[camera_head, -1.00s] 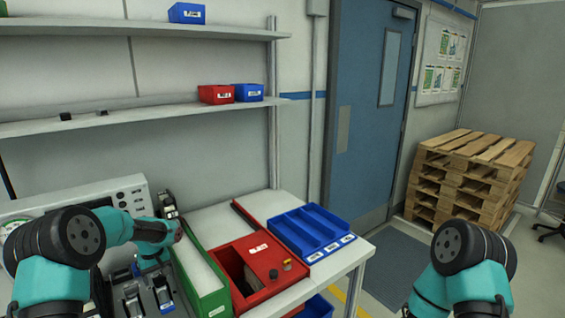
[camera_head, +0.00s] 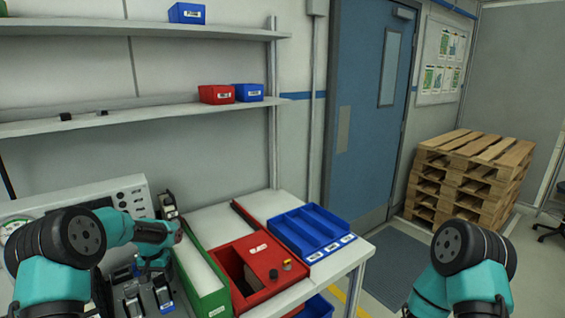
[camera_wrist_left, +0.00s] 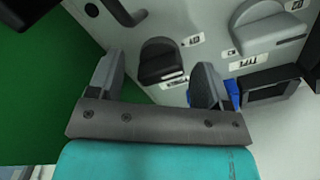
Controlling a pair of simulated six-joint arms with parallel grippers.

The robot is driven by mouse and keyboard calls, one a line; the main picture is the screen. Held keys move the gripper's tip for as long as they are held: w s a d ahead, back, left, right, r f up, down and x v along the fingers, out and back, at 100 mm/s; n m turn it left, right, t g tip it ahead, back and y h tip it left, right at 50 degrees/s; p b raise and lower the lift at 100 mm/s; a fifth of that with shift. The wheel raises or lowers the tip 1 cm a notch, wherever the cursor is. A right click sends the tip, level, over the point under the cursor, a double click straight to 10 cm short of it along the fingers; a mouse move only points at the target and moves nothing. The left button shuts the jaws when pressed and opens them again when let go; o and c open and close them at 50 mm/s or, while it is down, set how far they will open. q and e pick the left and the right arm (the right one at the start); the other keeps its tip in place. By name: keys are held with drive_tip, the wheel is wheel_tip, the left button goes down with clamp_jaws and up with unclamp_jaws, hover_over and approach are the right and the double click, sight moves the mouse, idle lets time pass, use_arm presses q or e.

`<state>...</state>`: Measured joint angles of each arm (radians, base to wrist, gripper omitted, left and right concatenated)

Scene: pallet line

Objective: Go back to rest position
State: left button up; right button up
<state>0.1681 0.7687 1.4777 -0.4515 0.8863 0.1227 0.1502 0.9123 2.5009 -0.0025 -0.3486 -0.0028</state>
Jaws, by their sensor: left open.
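My left arm comes in from the left, and its gripper (camera_head: 150,268) points down over the grey fixtures on the bench, beside the green bin. In the left wrist view my left gripper (camera_wrist_left: 156,62) has its two fingers wide apart with nothing between them. Beyond the fingers is a grey panel with dark rounded fixtures (camera_wrist_left: 160,62). Of my right arm only upper links show at the lower right; its gripper is out of view.
The green bin (camera_head: 205,270) stands close to the left gripper's right. A red box (camera_head: 262,255) and a blue divided tray (camera_head: 312,230) lie farther right. A grey instrument (camera_head: 135,190) stands behind the left arm. Shelves (camera_head: 150,120) hang above. Stacked pallets (camera_head: 470,165) are at the right.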

use_arm(q)
drive_tip(key=shift+m, duration=1)
